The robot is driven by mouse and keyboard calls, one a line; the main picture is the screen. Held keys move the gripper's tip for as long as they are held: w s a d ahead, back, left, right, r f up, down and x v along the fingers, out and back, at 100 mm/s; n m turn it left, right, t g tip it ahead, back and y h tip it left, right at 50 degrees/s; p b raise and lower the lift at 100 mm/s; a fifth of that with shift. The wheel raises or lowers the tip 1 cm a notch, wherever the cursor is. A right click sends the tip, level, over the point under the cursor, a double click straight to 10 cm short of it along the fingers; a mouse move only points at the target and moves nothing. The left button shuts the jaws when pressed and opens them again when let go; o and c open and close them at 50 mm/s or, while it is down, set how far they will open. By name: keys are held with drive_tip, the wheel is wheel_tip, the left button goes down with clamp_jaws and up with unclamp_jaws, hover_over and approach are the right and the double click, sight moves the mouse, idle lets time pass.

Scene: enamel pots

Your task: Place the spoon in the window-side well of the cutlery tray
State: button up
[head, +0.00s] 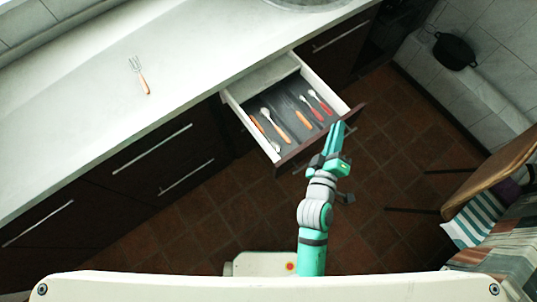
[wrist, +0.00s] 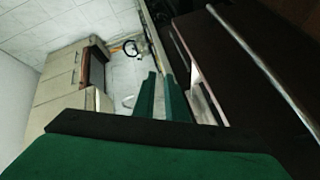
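The cutlery tray (head: 291,89) sits in an open drawer, its dark wells running away from me. Several utensils with orange or red handles lie in it; which are spoons is hard to tell at this size. A pale-ended one with an orange handle (head: 277,129) lies at the left, and red-handled ones (head: 318,108) lie at the right. One orange-handled utensil (head: 140,76) lies alone on the counter; its end looks pronged, like a fork. My gripper (head: 337,128) is above the drawer's front right corner. In the wrist view its green fingers (wrist: 162,90) are slightly apart and empty.
The pale counter (head: 75,125) is mostly clear, with a round basin edge (head: 305,2) at the top. Dark cabinet fronts (head: 150,165) stand below it. A black pan (head: 454,51) is on a ledge, and a wooden chair (head: 495,168) is at the right. No window shows.

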drive_tip(key=s+a+f+m+y, duration=0.2)
drive_tip(key=s+a+m+y, duration=0.3)
drive_tip(key=s+a, duration=1.4)
drive_tip(key=s+m, duration=0.3)
drive_tip(key=s, duration=0.1)
drive_tip(key=shift+s+a+m, duration=0.4)
